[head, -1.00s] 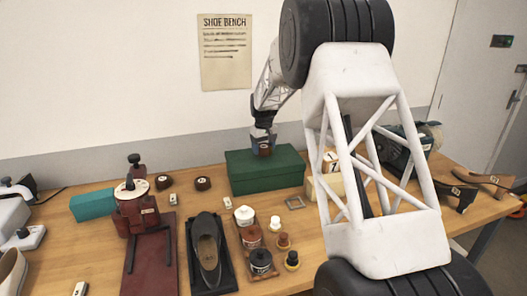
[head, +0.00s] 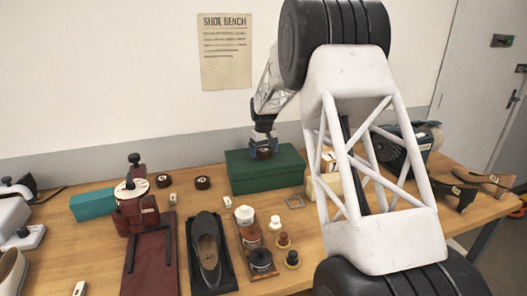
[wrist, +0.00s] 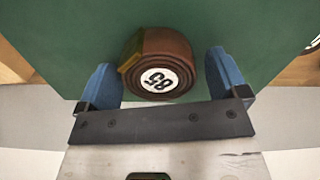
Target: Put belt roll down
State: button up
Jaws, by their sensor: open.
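The belt roll (wrist: 165,58), a coiled brown strap with a white label reading 85, sits on the green box (wrist: 60,30). In the head view the roll (head: 264,153) shows as a small brown piece on top of the green box (head: 265,175), near its back edge. My gripper (wrist: 165,75) is open, with one blue finger on each side of the roll. A gap shows between each finger and the roll. In the head view my gripper (head: 263,143) is at the box top, partly covering the roll.
Two similar brown rolls (head: 203,183) (head: 164,181) lie on the bench left of the box. A teal box (head: 92,205), a dark red press (head: 137,212), a shoe (head: 207,245) and a tray of jars (head: 255,240) stand nearby. My arm hides part of the bench right of the box.

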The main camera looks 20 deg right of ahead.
aim_at(263, 150)
jog(key=shift+r, duration=0.1)
notch_tip(263, 150, up, 12)
dwell(0.8)
jog(key=shift+s+r, duration=0.1)
jog(key=shift+r, duration=0.05)
dwell(0.6)
jog(key=s+a+r, duration=0.2)
jog(key=s+r, duration=0.1)
jog(key=s, duration=0.6)
jog(key=s+a+r+m+t, duration=0.1)
jog(key=s+a+r, duration=0.2)
jog(key=s, duration=0.7)
jog(key=s+a+r, duration=0.2)
jog(key=s+r, duration=0.1)
jog(key=s, duration=0.6)
jog(key=s+a+f, duration=0.1)
jog(key=s+f, duration=0.1)
jog(key=s, duration=0.8)
jog(key=s+a+f+m+t, duration=0.1)
jog(key=s+a+f, duration=0.1)
jog(key=s, duration=0.9)
jog(key=s+a+f, duration=0.1)
jog(key=s+f, duration=0.2)
jog(key=s, duration=0.7)
jog(key=shift+s+a+f+t, duration=0.25)
jog(key=shift+s+f+t, duration=0.05)
jog(key=shift+s, duration=0.05)
